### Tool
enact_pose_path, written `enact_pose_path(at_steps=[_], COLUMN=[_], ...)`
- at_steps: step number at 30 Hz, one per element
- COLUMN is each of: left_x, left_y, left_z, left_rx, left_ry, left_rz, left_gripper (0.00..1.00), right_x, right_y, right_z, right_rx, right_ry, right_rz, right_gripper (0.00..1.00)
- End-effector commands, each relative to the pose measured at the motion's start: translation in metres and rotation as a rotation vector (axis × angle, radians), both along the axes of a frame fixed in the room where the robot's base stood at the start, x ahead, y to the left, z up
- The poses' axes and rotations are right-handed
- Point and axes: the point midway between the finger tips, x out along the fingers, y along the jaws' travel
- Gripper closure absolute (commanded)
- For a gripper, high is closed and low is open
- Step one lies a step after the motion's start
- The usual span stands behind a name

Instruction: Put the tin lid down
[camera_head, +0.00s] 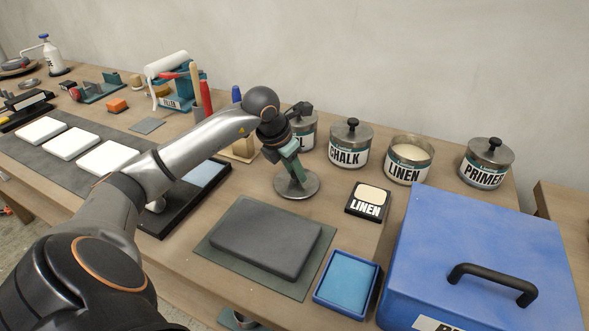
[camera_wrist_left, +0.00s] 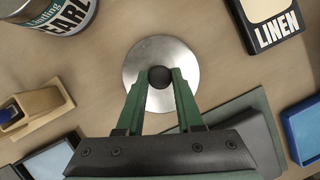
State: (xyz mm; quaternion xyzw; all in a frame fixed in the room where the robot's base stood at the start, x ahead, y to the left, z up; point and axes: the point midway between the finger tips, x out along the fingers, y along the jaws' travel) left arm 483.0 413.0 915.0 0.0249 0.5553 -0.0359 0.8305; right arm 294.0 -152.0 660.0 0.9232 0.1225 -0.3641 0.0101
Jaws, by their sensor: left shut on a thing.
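The round metal tin lid (camera_head: 296,185) is level, at or just above the bare tabletop; I cannot tell if it touches. My left gripper (camera_head: 289,160) points down over it, its green fingers shut on the dark knob. The wrist view shows the lid's disc (camera_wrist_left: 137,70) with the knob (camera_wrist_left: 159,77) between the fingertips (camera_wrist_left: 160,82). The open LINEN tin (camera_head: 408,160), full of cream paint, stands behind and to the right. A teal and dark piece (camera_head: 238,319) at the bottom edge may be my right gripper; its jaws are unclear.
A LINEN swatch card (camera_head: 368,201) lies right of the lid. A grey slab (camera_head: 265,240) on a mat and a blue tray (camera_head: 347,284) lie in front. A large blue box (camera_head: 480,250) fills the right. Lidded CHALK (camera_head: 349,145) and PRIMER (camera_head: 486,164) tins stand behind.

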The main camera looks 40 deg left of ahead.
Motion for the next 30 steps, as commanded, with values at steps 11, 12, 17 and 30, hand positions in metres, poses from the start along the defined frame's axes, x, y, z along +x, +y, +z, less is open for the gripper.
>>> enact_pose_path(at_steps=[11,12,17,30], left_x=[0.0,0.0,0.0,-0.016], left_y=[0.0,0.0,0.0,0.003], left_z=[-0.003,-0.003,-0.003,0.043], left_rx=[0.0,0.0,0.0,0.004], left_ry=[0.0,0.0,0.0,-0.004], left_rz=[0.001,0.001,0.001,0.001], left_gripper=[0.41,0.36,0.34,0.34], right_x=[0.003,0.003,0.003,0.001], right_y=[0.001,0.001,0.002,0.0], right_z=[0.002,0.002,0.002,0.001], right_rx=[0.003,0.003,0.004,0.0], right_ry=[-0.008,-0.009,-0.01,-0.002], right_rz=[0.001,0.001,0.002,0.001], right_gripper=[0.5,0.5,0.5,0.5])
